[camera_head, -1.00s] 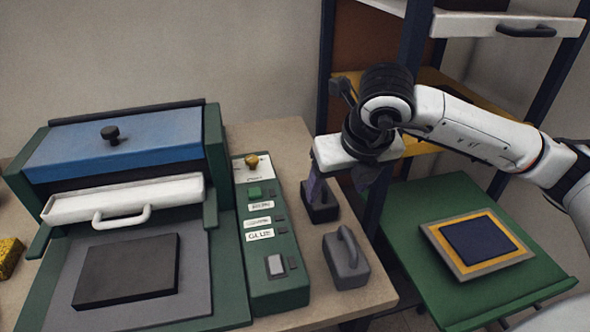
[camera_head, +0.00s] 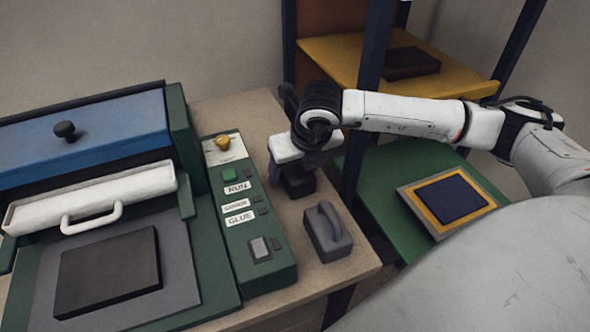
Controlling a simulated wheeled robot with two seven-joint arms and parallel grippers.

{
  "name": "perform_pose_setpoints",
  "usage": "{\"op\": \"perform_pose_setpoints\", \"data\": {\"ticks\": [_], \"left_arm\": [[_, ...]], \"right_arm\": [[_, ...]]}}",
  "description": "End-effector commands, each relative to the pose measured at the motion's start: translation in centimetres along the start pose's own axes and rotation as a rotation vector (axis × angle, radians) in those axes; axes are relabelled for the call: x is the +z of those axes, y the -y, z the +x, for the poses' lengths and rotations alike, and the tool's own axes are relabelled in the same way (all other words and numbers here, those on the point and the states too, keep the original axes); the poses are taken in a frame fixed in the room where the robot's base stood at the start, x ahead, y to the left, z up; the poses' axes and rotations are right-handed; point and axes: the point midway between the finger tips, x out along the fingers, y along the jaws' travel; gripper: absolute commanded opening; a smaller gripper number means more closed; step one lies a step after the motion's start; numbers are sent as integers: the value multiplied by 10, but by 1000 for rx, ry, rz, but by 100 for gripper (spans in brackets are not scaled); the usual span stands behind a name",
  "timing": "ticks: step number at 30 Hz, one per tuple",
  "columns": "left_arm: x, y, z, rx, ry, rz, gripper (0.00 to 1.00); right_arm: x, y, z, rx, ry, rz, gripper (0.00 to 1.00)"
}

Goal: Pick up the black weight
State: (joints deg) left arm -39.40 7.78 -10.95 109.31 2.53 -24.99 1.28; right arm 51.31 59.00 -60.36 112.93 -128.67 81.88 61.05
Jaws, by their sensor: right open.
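A small black block (camera_head: 297,186), which I take to be the black weight, stands on the table behind a dark grey weight. My right gripper (camera_head: 299,168) is directly over this black block and hides its upper part. The gripper is open, pointing down from its white body, and its fingertips are hard to make out. I cannot tell whether they touch the block. The dark grey weight (camera_head: 327,240) with an arched handle stands nearer the table's front right corner, apart from the gripper. My left gripper is not in view.
A green press with a blue lid (camera_head: 85,140) and white handled bar fills the left. Its control panel (camera_head: 245,215) stands close left of the weights. On the right, a green board (camera_head: 385,180) bears a framed dark panel. A yellow shelf (camera_head: 345,65) is behind my arm.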

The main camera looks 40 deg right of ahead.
Motion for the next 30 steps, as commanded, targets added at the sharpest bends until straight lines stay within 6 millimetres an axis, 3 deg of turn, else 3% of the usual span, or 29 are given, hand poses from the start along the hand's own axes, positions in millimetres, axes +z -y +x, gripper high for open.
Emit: {"op": "perform_pose_setpoints", "data": {"ticks": [8,20,30], "left_arm": [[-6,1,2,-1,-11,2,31],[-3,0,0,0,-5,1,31],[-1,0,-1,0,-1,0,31]], "right_arm": [[0,0,3,0,1,-1,67],[0,0,3,0,1,0,0],[5,-1,-2,4,12,1,0]]}}
